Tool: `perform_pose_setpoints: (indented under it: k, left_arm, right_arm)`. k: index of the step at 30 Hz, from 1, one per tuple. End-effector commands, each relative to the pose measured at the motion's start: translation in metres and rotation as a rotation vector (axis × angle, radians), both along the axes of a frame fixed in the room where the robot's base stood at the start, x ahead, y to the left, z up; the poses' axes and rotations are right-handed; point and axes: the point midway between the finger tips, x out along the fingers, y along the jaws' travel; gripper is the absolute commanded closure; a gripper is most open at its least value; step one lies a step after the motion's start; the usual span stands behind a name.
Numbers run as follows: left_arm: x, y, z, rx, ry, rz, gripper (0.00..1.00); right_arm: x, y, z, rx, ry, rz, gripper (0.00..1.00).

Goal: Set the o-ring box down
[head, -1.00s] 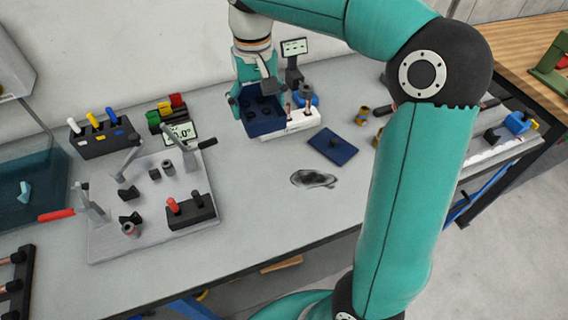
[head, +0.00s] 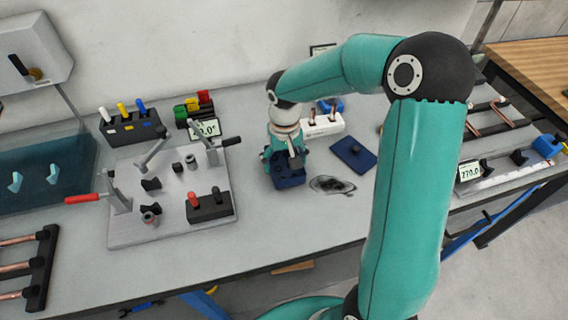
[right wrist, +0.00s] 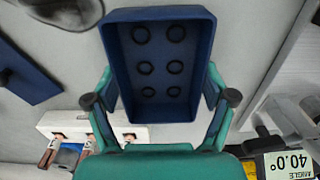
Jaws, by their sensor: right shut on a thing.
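The o-ring box (head: 289,181) is a small dark blue open box. My right gripper (head: 284,158) is shut on it, over the middle of the bench in the head view. In the right wrist view the box (right wrist: 160,102) sits between the two fingers, with several black o-rings (right wrist: 146,67) in its floor. The box looks upright and very close to the bench top; I cannot tell whether it touches. My left gripper is not in view.
A white block (head: 322,124) stands behind. A metal fixture plate with clamps (head: 170,214) is at left. Bare bench lies in front of the box.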

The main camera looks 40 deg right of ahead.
Motion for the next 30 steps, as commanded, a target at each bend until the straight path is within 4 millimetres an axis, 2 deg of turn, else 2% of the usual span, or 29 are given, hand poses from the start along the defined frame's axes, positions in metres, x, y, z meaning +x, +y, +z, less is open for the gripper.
perform_pose_setpoints:
  k: [4, 14, 15, 18, 30]
  left_arm:
    - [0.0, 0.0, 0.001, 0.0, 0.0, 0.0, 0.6]
    - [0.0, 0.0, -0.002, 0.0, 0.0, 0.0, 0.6]
    - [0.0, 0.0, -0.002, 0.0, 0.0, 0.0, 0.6]
    - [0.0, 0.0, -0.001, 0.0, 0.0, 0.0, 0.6]
    - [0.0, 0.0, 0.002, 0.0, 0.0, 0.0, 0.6]
  right_arm:
    - [-0.001, 0.0, -0.014, 0.002, 0.001, -0.001, 0.54]
    - [-0.001, 0.0, -0.017, 0.001, 0.0, -0.001, 0.54]
    - [-0.001, 0.0, -0.017, 0.001, 0.0, -0.001, 0.14]
    - [-0.001, 0.0, -0.016, 0.001, 0.0, -0.002, 0.0]
    - [-0.001, -0.001, -0.013, 0.001, 0.0, -0.002, 0.0]
